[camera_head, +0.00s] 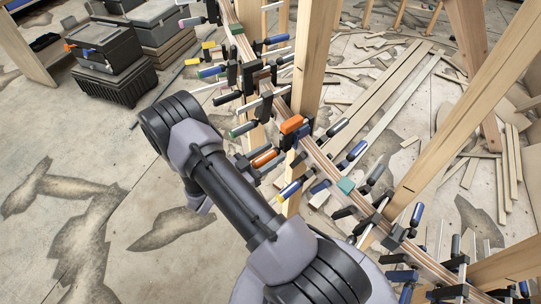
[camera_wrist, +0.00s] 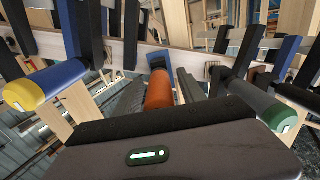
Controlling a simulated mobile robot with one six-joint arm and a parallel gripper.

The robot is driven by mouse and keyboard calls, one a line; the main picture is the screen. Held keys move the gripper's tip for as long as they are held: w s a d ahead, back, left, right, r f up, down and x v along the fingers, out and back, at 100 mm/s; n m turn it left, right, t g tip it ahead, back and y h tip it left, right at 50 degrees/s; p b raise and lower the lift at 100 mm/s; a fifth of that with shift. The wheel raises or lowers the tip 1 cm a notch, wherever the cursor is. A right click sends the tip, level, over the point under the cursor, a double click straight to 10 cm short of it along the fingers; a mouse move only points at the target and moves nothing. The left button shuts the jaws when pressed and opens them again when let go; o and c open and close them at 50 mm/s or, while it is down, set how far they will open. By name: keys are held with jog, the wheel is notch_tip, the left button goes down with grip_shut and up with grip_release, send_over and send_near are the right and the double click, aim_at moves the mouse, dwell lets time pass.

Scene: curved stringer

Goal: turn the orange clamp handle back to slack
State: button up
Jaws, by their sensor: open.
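The orange clamp handle (camera_wrist: 160,90) is in the middle of the wrist view, pointing toward me, with a blue part at its far end. My gripper (camera_wrist: 159,79) is open, with one dark finger on each side of the handle. A gap shows between the handle and each finger, so it is not gripped. In the head view an orange handle (camera_head: 265,157) shows beside the curved stringer (camera_head: 318,157), just right of my arm.
Neighbouring clamps crowd both sides: a yellow-and-blue handle (camera_wrist: 45,85) at left and a grey handle with a green band (camera_wrist: 262,104) at right. Wooden posts (camera_head: 312,60) stand along the stringer. Black cases (camera_head: 103,45) are at the upper left. The left floor is open.

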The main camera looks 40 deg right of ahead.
jog(key=shift+c, duration=0.2)
grip_shut()
